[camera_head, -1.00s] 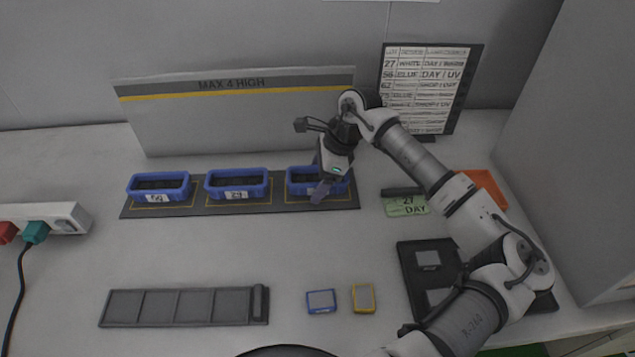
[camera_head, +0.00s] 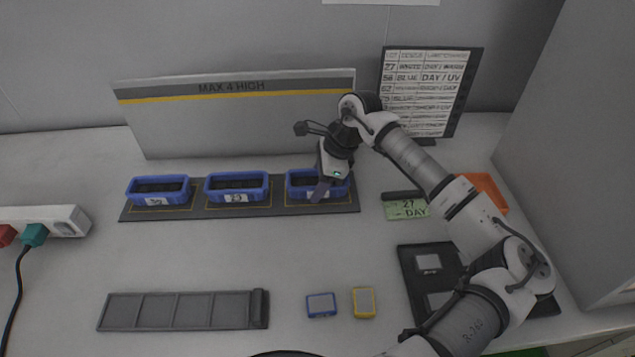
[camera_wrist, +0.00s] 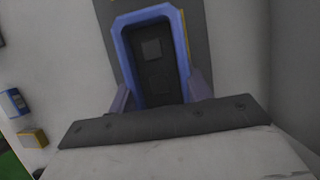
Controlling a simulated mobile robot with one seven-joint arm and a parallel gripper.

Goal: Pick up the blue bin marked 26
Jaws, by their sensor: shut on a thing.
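Three blue bins stand in a row on a dark mat (camera_head: 275,208). My gripper (camera_head: 321,190) is at the right bin (camera_head: 297,186) and is shut on it. In the wrist view, my gripper's fingers (camera_wrist: 160,94) lie on either side of that bin (camera_wrist: 123,48) at its near end. Its label is mostly hidden by my gripper, so I cannot read its number. The left bin (camera_head: 137,193) and the middle bin (camera_head: 213,190) carry white labels; neither clearly reads 26. The right bin appears to rest on the mat.
A grey panel marked MAX 4 HIGH (camera_head: 235,115) stands behind the bins. A list board (camera_head: 428,92) and green card (camera_head: 406,209) are to the right. A slotted dark tray (camera_head: 180,310), blue block (camera_head: 321,305) and yellow block (camera_head: 364,302) lie in front, with clear table between.

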